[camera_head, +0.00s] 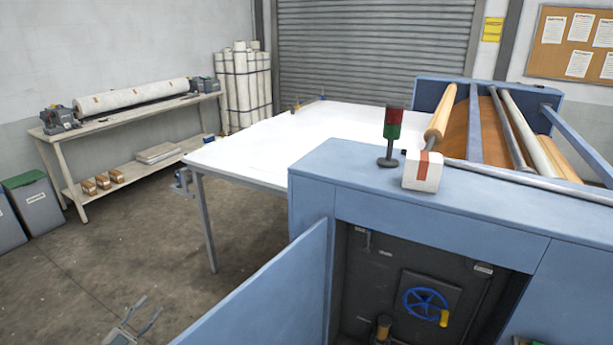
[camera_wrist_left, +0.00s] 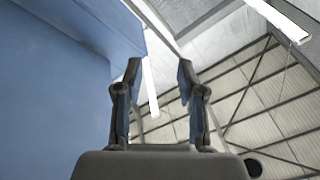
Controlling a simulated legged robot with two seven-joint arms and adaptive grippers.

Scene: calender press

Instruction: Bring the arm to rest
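My left gripper (camera_head: 149,305) shows at the bottom left of the head view, low over the concrete floor and left of the open blue cabinet door. In the left wrist view the left gripper (camera_wrist_left: 159,66) has its two fingers well apart with nothing between them, and it points up towards the ceiling. A blue panel fills the left of that view, beside the fingers. My right gripper is not visible in either view.
The open blue door (camera_head: 265,295) stands right of the left gripper. Behind it is the press cabinet with a blue handwheel (camera_head: 425,304). A white-topped table (camera_head: 270,150) and a wooden bench (camera_head: 140,118) stand farther back. The floor (camera_head: 120,240) left of the door is clear.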

